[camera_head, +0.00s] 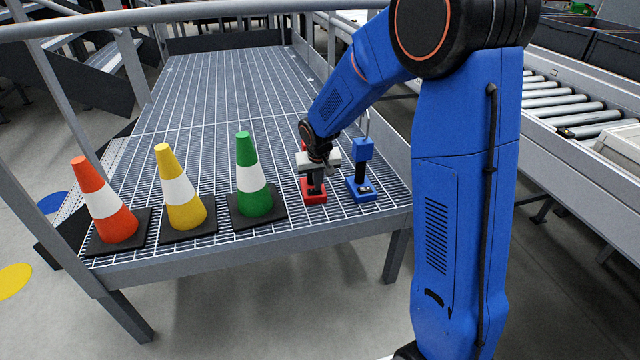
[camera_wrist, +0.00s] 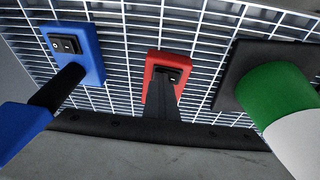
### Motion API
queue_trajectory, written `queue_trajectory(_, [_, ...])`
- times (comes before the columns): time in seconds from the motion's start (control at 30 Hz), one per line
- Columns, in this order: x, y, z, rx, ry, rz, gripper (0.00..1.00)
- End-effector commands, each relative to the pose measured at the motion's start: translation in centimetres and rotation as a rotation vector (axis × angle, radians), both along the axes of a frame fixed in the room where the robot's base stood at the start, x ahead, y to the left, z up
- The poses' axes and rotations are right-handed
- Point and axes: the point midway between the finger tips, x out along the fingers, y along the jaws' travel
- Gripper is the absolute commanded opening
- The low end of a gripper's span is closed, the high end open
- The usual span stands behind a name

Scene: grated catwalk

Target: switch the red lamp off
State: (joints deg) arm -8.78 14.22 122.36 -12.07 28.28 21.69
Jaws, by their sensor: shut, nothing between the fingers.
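The red lamp (camera_head: 314,197) stands on the grating between the green cone and the blue lamp, mostly behind my gripper in the head view. In the wrist view its red base (camera_wrist: 157,60) shows, with a black rocker switch (camera_wrist: 174,72) on top. My gripper (camera_head: 317,189) is shut and empty, pointing down over that base. In the wrist view the closed fingers (camera_wrist: 163,84) reach the switch's near edge and partly cover it. I cannot tell whether they touch it. The lamp's head is mostly hidden, so I cannot see whether it is lit.
A blue lamp (camera_head: 363,149) stands close to the right of the red one; its switch (camera_wrist: 66,44) shows in the wrist view. A green cone (camera_head: 248,175), a yellow cone (camera_head: 179,190) and an orange cone (camera_head: 106,202) stand to the left. The far grating (camera_head: 220,85) is clear.

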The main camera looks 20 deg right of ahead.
Motion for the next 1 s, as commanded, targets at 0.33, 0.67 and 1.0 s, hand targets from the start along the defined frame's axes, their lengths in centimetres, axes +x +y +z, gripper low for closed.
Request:
queue_trajectory(0.33, [0.0,0.6,0.2,0.001,-0.001,0.001,0.0])
queue_trajectory(0.67, [0.3,0.7,1.7,0.001,-0.004,-0.001,0.0])
queue_trajectory(1.0, [-0.4,0.9,8.0,0.001,-0.004,-0.001,0.0])
